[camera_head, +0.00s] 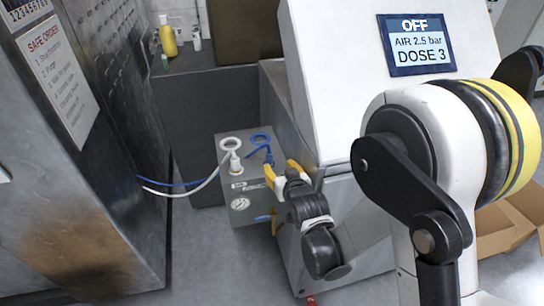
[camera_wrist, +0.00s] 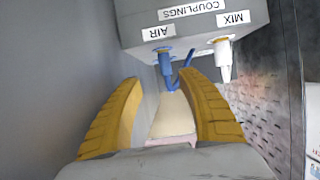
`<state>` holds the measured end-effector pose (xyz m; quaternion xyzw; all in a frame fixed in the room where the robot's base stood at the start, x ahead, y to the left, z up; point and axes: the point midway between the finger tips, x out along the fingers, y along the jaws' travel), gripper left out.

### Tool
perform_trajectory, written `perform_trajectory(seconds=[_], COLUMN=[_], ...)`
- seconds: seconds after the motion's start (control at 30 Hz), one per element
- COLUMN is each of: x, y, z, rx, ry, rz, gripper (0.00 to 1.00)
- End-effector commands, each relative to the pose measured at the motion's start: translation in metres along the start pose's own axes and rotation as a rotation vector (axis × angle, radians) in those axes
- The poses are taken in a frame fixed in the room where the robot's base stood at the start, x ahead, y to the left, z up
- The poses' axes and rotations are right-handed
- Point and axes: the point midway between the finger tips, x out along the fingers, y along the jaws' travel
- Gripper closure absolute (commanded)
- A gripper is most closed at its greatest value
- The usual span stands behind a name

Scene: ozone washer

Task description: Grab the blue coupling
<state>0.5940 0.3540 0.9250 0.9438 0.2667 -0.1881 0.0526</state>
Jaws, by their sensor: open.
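The blue coupling (camera_wrist: 165,65) hangs under the AIR label of a grey box in the wrist view, with blue hose curving beside it. In the head view the blue coupling (camera_head: 262,150) shows at the box top, just left of my gripper. My gripper (camera_head: 281,170) has two yellow fingers, spread apart with nothing held. In the wrist view my gripper (camera_wrist: 163,82) frames the blue coupling just beyond its fingertips. Contact cannot be told. The white coupling (camera_wrist: 224,62) sits to the right under MIX; it also shows in the head view (camera_head: 234,160).
The grey coupling box (camera_head: 240,187) carries a gauge. Blue and white hoses (camera_head: 180,186) run left to a dark metal cabinet (camera_head: 75,180). A white machine with a display (camera_head: 415,44) stands to the right. A yellow bottle (camera_head: 168,38) is behind. Open cardboard (camera_head: 500,228) lies at right.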

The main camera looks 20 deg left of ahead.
Motion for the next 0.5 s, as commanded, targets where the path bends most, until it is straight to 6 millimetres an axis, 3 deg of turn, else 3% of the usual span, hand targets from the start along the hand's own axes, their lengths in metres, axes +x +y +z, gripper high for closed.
perform_trajectory(seconds=[0.2, 0.5], x=[0.037, 0.077], y=[0.0, -0.008], z=[0.002, 0.001], rx=[0.0, -0.001], ry=[0.0, 0.0], rz=[0.0, 0.0], gripper=[0.54, 0.54])
